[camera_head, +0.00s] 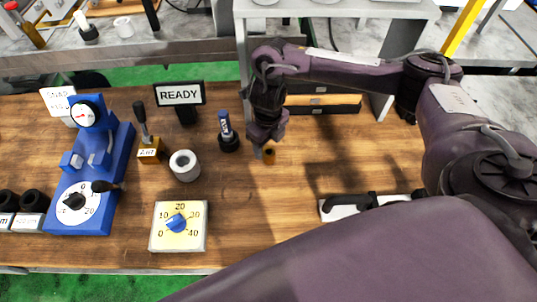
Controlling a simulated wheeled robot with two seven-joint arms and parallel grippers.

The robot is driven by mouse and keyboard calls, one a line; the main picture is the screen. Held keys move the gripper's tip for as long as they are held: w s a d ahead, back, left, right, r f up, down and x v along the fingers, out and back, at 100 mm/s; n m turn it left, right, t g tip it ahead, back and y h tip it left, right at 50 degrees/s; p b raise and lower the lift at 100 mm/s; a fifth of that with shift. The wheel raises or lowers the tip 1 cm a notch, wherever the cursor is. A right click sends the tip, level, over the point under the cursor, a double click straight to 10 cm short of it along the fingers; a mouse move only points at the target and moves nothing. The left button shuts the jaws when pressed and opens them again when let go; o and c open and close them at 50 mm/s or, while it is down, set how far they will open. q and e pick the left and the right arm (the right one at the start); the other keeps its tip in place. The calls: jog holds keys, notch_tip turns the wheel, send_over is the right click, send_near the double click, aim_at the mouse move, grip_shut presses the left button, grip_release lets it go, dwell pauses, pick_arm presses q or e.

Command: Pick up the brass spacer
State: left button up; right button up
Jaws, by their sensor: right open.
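The brass spacer (269,157) is a small orange-brown cylinder standing on the wooden bench (300,220), near the middle of the head view. My right gripper (264,148) points down right at the spacer from behind and above. It is open, with a fingertip to the left of the spacer. Whether the fingers touch the spacer or straddle it fully is too small to tell. My left gripper is not in view.
A blue-handled tool in a black base (227,132) stands close left of the gripper. A white ring (184,165), a yellow dial box (178,226), a READY sign (180,94) and a blue machine (99,160) stand farther left. Bench right of the spacer is clear.

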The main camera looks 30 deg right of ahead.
jog(key=shift+d+f, duration=0.15)
jog(key=shift+f, duration=1.3)
jog(key=c, duration=1.3)
